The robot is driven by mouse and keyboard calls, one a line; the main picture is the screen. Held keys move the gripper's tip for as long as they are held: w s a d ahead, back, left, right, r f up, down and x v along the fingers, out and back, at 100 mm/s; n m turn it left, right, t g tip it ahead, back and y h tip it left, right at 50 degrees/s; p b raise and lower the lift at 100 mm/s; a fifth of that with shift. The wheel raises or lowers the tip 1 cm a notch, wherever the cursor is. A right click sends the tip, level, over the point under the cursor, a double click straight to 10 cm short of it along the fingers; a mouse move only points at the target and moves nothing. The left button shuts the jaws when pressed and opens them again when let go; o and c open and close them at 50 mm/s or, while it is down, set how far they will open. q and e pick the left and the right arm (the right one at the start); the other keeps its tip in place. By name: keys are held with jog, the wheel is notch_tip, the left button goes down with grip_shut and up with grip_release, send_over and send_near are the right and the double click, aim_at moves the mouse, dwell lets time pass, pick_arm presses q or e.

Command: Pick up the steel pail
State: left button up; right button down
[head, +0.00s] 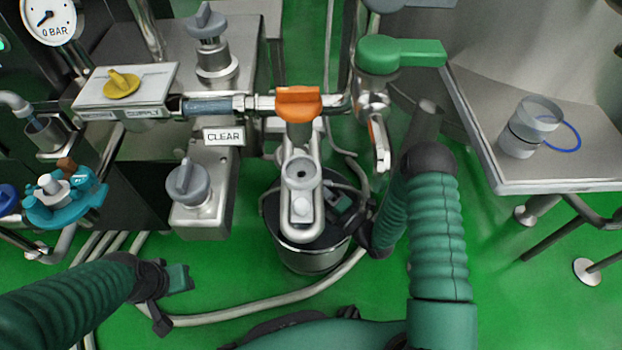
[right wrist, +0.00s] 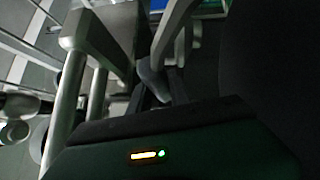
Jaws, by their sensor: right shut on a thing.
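The steel pail (head: 312,258) is on the green floor side of the scene, below the orange-handled outlet valve (head: 299,103). The valve's steel body covers much of its opening. My right gripper (head: 345,206) is at the pail's right rim and is shut on it; whether it holds the rim or a handle is hard to tell. In the dark right wrist view, the jaws (right wrist: 158,92) are among grey metal parts that I cannot clearly identify. My left gripper (head: 172,298) is empty above the floor at lower left, its two fingers apart.
A grey hose (head: 268,312) curves across the floor in front of the pail. A green-handled valve (head: 400,54) stands close beside my right arm.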

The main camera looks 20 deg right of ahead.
jog(key=s+a+r+p, duration=0.1)
jog(key=s+a+p, duration=0.1)
jog(key=s, duration=0.5)
jog(key=s+a+p, duration=0.2)
jog(key=s+p, duration=0.1)
jog(key=s, duration=0.4)
jog(key=shift+r, duration=0.4)
jog(key=shift+w, duration=0.1)
